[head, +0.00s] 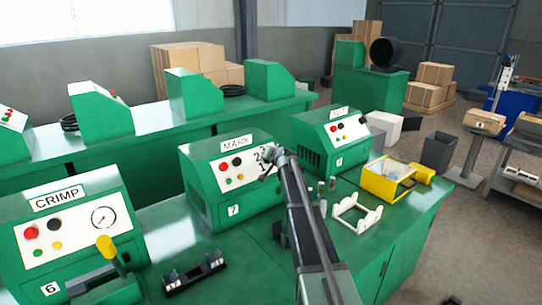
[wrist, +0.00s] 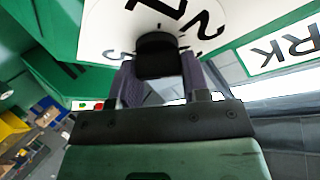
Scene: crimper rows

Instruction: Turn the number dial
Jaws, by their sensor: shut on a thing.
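The number dial is a black knob (wrist: 156,55) in front of a white plate (wrist: 100,25) with black numbers, seen in the wrist view. My gripper (wrist: 154,72) has its two dark fingers on either side of the knob and is shut on it. In the head view my gripper (head: 272,165) reaches the right part of the front panel of the green machine (head: 215,152) labelled MARK and numbered 7. The arm and gripper hide the knob and part of the numbers there.
The CRIMP machine (head: 70,235) stands at the left and another green machine (head: 330,135) at the right. A white cradle (head: 356,214), a yellow box (head: 388,180) and a black fixture (head: 194,276) are on the green bench (head: 418,215).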

